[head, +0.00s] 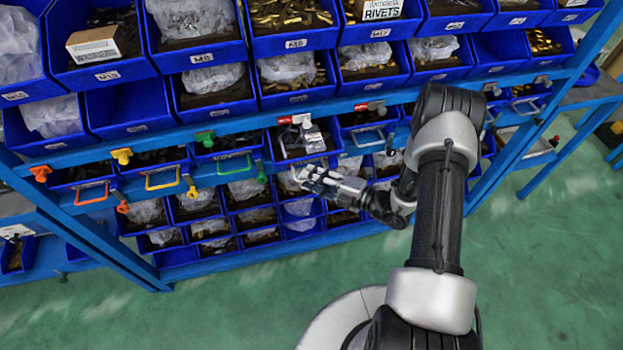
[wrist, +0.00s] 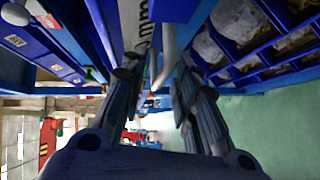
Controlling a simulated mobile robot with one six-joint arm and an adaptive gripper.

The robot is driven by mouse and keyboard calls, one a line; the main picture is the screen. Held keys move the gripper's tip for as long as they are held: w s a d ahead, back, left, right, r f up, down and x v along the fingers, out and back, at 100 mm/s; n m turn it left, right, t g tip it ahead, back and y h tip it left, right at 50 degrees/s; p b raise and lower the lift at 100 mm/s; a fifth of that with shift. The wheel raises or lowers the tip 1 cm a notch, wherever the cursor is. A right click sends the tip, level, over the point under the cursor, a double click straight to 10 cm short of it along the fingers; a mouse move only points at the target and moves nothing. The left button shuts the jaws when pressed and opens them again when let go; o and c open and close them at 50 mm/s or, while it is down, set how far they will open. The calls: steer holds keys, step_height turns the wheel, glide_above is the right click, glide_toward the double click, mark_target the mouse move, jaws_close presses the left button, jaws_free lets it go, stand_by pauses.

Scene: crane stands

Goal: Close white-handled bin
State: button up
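The white-handled bin (head: 287,151) is a blue bin in the middle of the row with coloured handles. It appears to stand out a little from its neighbours, with its contents showing. My gripper (head: 302,176) is just below and in front of it in the head view and hides much of its handle. In the wrist view my gripper (wrist: 158,75) has its two dark fingers spread apart. A pale bar, apparently the white handle (wrist: 168,42), shows in the gap between them. I cannot tell whether either finger touches it.
Bins with red (head: 92,195), yellow (head: 161,179) and green (head: 234,164) handles stand to the left in the same row. Smaller bins sit below. The green floor (head: 230,310) in front is clear.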

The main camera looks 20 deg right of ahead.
steer(key=shift+w+a, duration=0.25)
steer(key=shift+c, duration=0.3)
jaws_close()
steer(key=shift+w, duration=0.1)
stand_by(0.4)
